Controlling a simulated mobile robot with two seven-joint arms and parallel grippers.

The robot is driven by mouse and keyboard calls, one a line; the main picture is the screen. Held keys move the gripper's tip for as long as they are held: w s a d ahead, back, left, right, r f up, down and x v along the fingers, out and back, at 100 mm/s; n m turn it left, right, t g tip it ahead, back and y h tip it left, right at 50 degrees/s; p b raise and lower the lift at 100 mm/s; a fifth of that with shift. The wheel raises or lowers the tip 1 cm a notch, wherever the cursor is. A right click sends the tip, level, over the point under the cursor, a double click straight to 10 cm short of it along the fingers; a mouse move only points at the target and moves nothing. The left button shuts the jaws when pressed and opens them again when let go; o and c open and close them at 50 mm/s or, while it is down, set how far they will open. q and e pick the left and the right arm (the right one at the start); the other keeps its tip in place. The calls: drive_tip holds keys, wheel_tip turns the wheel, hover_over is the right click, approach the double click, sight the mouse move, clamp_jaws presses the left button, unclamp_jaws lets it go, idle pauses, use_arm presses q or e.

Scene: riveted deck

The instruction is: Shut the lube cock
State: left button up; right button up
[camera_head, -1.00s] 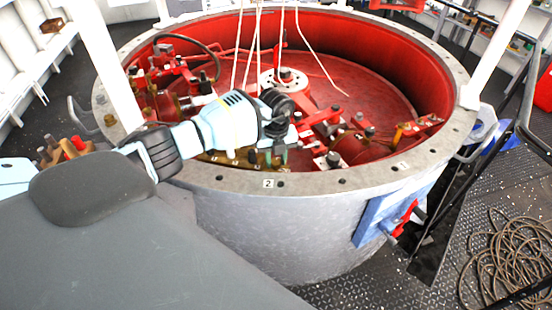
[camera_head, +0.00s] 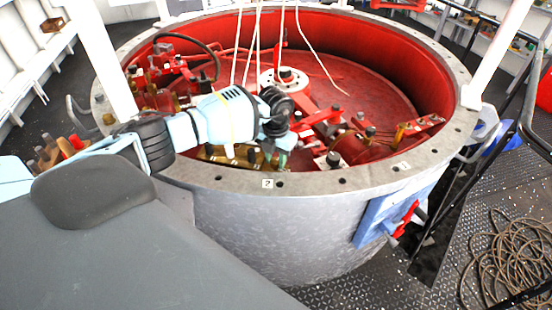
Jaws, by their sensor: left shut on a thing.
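My left arm comes in from the left over the grey rim of a large round tub with a red inside. My left gripper (camera_head: 275,160) points down just inside the near rim, at the right end of a row of brass fittings (camera_head: 228,154). It is shut on a small part there, which I take to be the lube cock's handle. The fingers and wrist hide most of the cock, so the handle's angle cannot be made out. My right gripper is not in view.
The tub's thick bolted rim (camera_head: 320,183) runs close below the gripper. Red machinery (camera_head: 345,147) lies to the right of it. Pale ropes (camera_head: 257,40) hang behind the wrist. A coiled rope (camera_head: 505,258) lies on the deck at right.

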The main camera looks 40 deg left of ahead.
sight(276, 161)
use_arm(q)
drive_tip(key=m, duration=0.4)
drive_tip(key=shift+w+m+b, duration=0.1)
drive_tip(key=shift+m+b, duration=0.5)
drive_tip(key=shift+m, duration=1.6)
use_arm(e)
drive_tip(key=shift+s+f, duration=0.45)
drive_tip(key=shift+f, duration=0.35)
use_arm(q)
drive_tip(key=shift+r, duration=0.1)
drive_tip(key=o, duration=0.7)
drive_tip(key=shift+r, duration=3.9)
